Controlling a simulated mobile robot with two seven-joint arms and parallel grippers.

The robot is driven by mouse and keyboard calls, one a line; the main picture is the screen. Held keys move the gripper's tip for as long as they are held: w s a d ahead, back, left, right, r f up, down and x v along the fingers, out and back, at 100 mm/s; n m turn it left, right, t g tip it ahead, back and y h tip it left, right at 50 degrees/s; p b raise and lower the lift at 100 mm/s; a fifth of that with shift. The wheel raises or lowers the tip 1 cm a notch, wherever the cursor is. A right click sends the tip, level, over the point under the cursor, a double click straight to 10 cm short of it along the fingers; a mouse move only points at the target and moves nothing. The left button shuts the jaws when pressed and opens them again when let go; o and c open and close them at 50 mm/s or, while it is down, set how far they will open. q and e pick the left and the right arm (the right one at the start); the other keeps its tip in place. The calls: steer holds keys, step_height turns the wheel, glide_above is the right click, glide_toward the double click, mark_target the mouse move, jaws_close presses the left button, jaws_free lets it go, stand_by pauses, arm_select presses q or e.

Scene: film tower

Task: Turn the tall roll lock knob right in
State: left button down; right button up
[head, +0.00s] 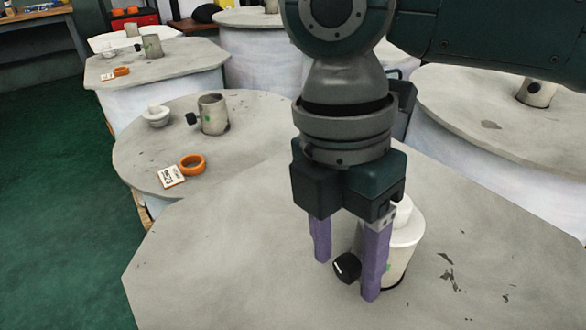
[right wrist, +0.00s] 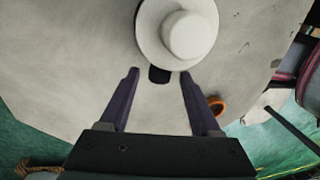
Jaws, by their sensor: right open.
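The black lock knob (head: 347,267) sticks out from the left side of a cream core tube (head: 401,252) on the nearest roll. A white stepped cap (head: 403,219) sits on the tube. My right gripper (head: 345,275) points down with its purple fingers open, the knob between them in the head view. In the right wrist view the knob (right wrist: 159,75) shows dark below the white cap (right wrist: 187,36), in line with the gap between the open fingertips (right wrist: 159,73). Whether the fingers touch the knob I cannot tell. My left gripper is not in view.
The near roll top (head: 220,265) is bare to the left. Behind it, another roll (head: 140,165) carries a tube with a knob (head: 213,114), a loose white cap (head: 156,116), an orange ring (head: 191,164) and a label card (head: 171,176). More rolls stand behind and right.

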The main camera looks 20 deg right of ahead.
jaws_close()
stand_by(0.6)
